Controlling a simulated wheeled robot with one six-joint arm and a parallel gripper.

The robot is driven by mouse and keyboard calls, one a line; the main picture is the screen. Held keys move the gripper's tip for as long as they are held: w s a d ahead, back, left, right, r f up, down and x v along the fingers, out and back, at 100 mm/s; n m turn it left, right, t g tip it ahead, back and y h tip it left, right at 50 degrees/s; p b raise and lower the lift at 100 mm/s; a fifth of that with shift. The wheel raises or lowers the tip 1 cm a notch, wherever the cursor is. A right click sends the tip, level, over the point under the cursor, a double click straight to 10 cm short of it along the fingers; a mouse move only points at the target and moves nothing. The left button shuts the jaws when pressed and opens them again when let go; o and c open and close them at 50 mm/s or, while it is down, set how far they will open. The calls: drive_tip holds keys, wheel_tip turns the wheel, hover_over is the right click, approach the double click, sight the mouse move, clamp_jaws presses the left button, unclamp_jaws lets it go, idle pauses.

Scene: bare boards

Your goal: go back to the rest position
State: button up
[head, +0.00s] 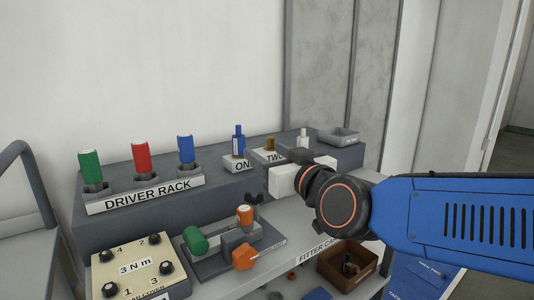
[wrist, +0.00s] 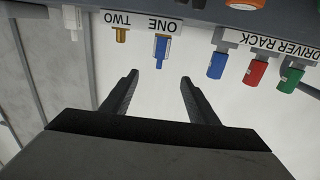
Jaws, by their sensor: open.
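My gripper (wrist: 160,86) is open in the wrist view, its two dark fingers spread apart with nothing between them. In the head view the gripper (head: 259,197) is small and partly hidden by my wrist, in front of the raised shelf above the bench. In the wrist view, which shows the shelf upside down, the fingers point toward the stand marked ONE with a blue piece (wrist: 161,52), apart from it. That blue piece also stands upright in the head view (head: 238,140).
The driver rack (head: 148,194) holds green, red and blue handles. A stand marked TWO (head: 272,157) and a grey tray (head: 340,135) are at right. Below are a 3 Nm plate (head: 135,265), a fixture with green and orange parts (head: 195,240) and a brown bin (head: 335,264).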

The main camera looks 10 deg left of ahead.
drive_tip(key=d+f+m+g+h, duration=0.1)
drive_tip(key=d+f+h, duration=0.1)
drive_tip(key=d+f, duration=0.45)
drive_tip(key=d+f+m+g+h, duration=0.1)
drive_tip(key=d+f+h, duration=0.15)
drive_tip(key=d, duration=0.65)
drive_tip(key=d+f+m+g+h, duration=0.1)
drive_tip(key=d+f+h, duration=0.1)
drive_tip(key=d+f, duration=0.5)
drive_tip(key=s+d+f+m+g+h, duration=0.2)
drive_tip(key=s+d+f, duration=0.4)
drive_tip(key=s+d, duration=0.2)
drive_tip(key=s+d+f+m+g+h, duration=0.3)
drive_tip(key=s+d+f, duration=0.2)
drive_tip(key=s+d, duration=0.4)
drive_tip(key=d, duration=0.4)
drive_tip(key=shift+f+m+h, duration=0.3)
drive_tip(key=shift+f+h, duration=0.05)
